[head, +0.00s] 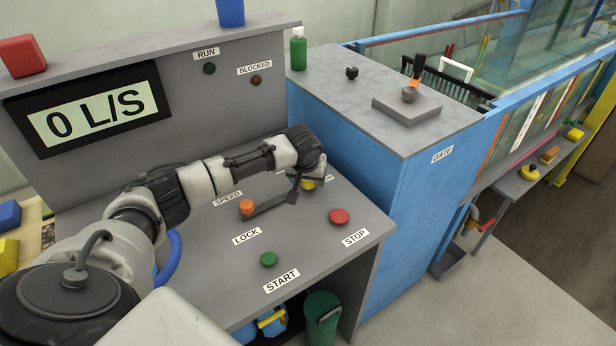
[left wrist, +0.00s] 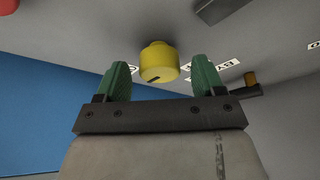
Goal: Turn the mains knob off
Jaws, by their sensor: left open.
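A yellow knob (head: 308,184) stands on the grey desk panel, partly hidden behind my left gripper (head: 300,177). In the left wrist view the yellow knob (left wrist: 158,60) has a dark mark on its near face. It sits between and just beyond the two green fingertips of my left gripper (left wrist: 161,72), which is open; contact is not visible. Labels beside the knob are partly covered, so I cannot read them fully. My right gripper is not in view.
An orange knob (head: 246,206) with a dark bar is near the SPEED and LOCK labels. A red STOP button (head: 339,216) and green START button (head: 268,259) are on the desk. The display (head: 92,108) reads 0 L/S. A blue cabinet (head: 405,175) stands right.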

